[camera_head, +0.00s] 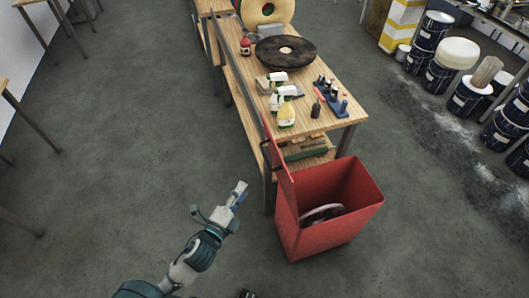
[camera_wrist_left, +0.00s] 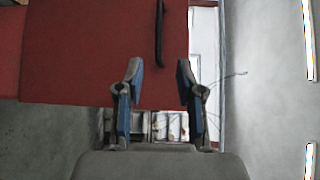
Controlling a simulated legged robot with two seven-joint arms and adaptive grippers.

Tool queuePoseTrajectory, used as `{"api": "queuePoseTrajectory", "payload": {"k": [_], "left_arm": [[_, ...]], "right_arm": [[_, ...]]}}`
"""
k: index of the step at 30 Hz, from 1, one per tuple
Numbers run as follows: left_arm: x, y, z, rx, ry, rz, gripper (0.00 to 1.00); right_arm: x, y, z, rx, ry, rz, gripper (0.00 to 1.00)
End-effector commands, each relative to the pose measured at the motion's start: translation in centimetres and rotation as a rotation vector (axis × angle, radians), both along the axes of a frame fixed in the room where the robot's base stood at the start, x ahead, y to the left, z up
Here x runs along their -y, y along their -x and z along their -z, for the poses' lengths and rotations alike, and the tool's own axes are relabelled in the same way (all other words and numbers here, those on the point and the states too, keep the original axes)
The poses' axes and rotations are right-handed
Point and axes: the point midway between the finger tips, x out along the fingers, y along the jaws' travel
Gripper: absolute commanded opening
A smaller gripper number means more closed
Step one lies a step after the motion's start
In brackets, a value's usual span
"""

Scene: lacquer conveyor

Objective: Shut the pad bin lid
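The red pad bin (camera_head: 335,235) stands on the floor at the near end of the workbench, its top open. Its red lid (camera_head: 279,170) stands raised, nearly upright, along the bin's left edge. Grey round pads (camera_head: 322,212) lie inside the bin. My left gripper (camera_head: 240,190) is left of the lid, apart from it, with nothing held. In the left wrist view my left gripper (camera_wrist_left: 159,72) is open, its two blue-padded fingers apart. Beyond them is the red lid face (camera_wrist_left: 85,50) with a vertical black handle (camera_wrist_left: 159,45).
Dark paint drums (camera_head: 467,97) line the right side. The floor (camera_head: 130,170) around my left arm is clear.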

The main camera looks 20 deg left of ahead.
Motion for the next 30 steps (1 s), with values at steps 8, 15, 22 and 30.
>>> {"api": "queuePoseTrajectory", "payload": {"k": [8, 15, 22, 30], "left_arm": [[-0.1, -2.2, 0.7, 0.000, 0.006, -0.001, 0.37], [0.3, -4.6, 0.8, -0.002, 0.007, -0.003, 0.37], [1.2, -8.6, 0.3, -0.002, 0.006, -0.003, 0.37], [2.2, -14.3, 0.5, -0.004, 0.007, -0.003, 0.37]], "right_arm": [[-1.2, -4.5, -1.4, 0.022, -0.001, 0.007, 0.40], [-1.8, -8.4, -4.3, 0.042, -0.004, 0.014, 0.40], [-1.9, -9.7, -6.2, 0.044, -0.006, 0.017, 0.40], [-2.0, -9.9, -6.3, 0.047, -0.004, 0.016, 0.40]]}}
